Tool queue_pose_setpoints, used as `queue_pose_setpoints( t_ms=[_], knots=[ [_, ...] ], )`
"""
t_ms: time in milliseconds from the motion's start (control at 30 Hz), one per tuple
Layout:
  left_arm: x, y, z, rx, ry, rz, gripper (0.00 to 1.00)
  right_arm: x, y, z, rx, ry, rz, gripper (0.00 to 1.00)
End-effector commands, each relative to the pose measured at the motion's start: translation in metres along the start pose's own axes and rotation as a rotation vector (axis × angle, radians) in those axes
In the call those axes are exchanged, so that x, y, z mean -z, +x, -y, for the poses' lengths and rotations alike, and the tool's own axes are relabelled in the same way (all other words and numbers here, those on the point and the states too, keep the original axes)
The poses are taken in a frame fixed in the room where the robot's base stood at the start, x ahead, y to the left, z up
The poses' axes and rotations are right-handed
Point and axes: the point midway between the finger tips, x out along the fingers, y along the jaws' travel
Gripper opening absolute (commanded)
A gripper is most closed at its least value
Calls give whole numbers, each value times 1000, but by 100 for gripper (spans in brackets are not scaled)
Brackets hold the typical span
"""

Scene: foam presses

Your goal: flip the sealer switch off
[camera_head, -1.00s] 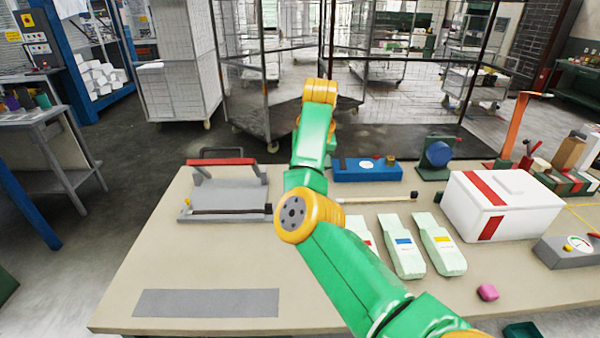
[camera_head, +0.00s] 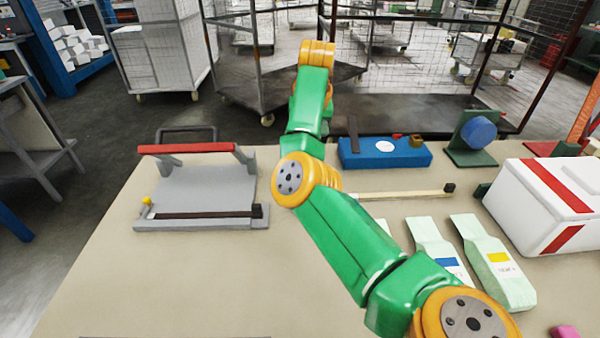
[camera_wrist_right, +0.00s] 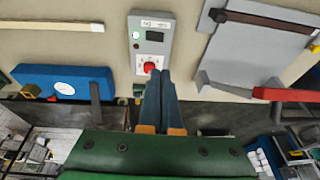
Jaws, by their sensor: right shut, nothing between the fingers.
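The sealer (camera_head: 210,188), a grey plate with a raised red-handled bar, lies on the left of the table in the head view; part of it also shows at the right of the wrist view (camera_wrist_right: 262,48). A grey control box (camera_wrist_right: 152,28) with a small display, a green button and a red switch knob (camera_wrist_right: 150,68) sits beside it in the wrist view. My arm hides this box in the head view. My right gripper (camera_wrist_right: 160,74) is shut and empty, its blue-grey fingertips close by the red knob; I cannot tell if they touch. My left gripper is out of view.
A blue device (camera_head: 385,153) lies behind my right arm. Pale green packs (camera_head: 490,262) and a white box with red stripes (camera_head: 555,205) stand on the right. A pale rod with a dark end (camera_head: 405,194) lies mid-table. The table's (camera_head: 130,285) front left is clear.

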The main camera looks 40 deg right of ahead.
Motion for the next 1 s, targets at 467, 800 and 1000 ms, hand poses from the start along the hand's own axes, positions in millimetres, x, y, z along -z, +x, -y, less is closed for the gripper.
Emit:
queue_pose_setpoints(
  t_ms=[467, 800, 1000],
  knots=[
    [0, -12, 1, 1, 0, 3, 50, 0, 35, 0, -1, -2, 6, 0],
    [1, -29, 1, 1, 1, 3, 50, -3, 107, 1, 0, -1, 5, 0],
    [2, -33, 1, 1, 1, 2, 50, -10, 132, 3, 1, -1, 3, 0]
  ],
)
